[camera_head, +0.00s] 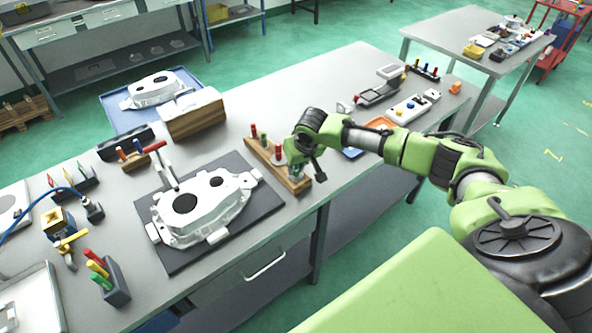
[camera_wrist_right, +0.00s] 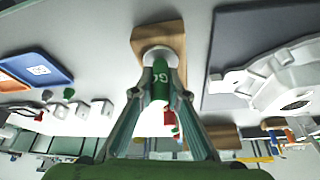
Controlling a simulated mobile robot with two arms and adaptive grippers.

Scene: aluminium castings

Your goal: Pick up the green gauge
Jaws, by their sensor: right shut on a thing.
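The green gauge (camera_wrist_right: 160,75) has a green handle with white lettering. It shows in the right wrist view between the fingers of my right gripper (camera_wrist_right: 161,94). My right gripper is shut on it, over the wooden rack (camera_wrist_right: 158,33). In the head view my right gripper (camera_head: 297,168) is at the near right end of the wooden rack (camera_head: 266,157) and hides most of the gauge. I cannot tell whether the gauge is still seated in the rack. My left gripper is not in view.
A dark mat (camera_head: 262,200) with an aluminium casting (camera_head: 190,215) lies to the left. An orange tray (camera_head: 380,122) and a white device (camera_head: 408,108) lie to the right on the bench.

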